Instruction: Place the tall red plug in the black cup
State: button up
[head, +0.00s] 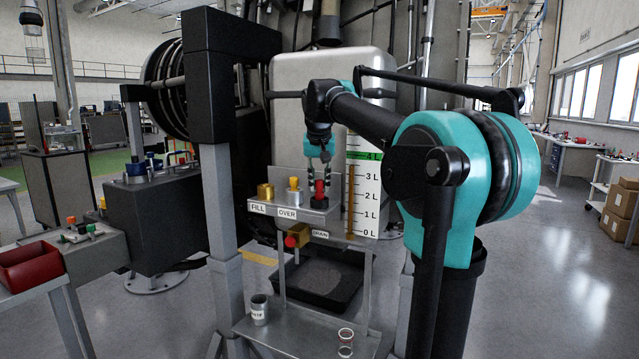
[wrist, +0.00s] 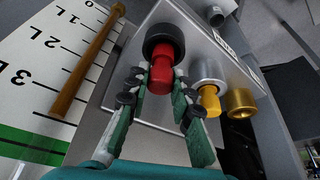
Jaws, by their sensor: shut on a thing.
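The tall red plug (head: 320,187) is upright at the right end of the grey shelf block, and it also shows in the wrist view (wrist: 161,74). The black cup (head: 320,204) is directly below it; in the wrist view the cup (wrist: 158,32) is a dark ring around the plug's far end. The plug's lower end appears within the ring, but how deep it sits is hidden. My gripper (wrist: 162,88) is shut on the plug, with a finger on each side of it. In the head view my gripper (head: 319,166) comes down from above.
A silver socket with a yellow plug (head: 294,184) and a brass socket (head: 265,191) stand to the left on the same block. A white litre scale (head: 366,185) with a brown rod stands to the right. Below are a red knob (head: 290,242) and a metal cup (head: 259,309).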

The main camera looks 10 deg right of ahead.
jog(key=o, duration=0.9)
jog(key=shift+f, duration=0.1)
jog(key=shift+o, duration=0.2)
jog(key=v, duration=1.2)
jog(key=shift+w, duration=0.1)
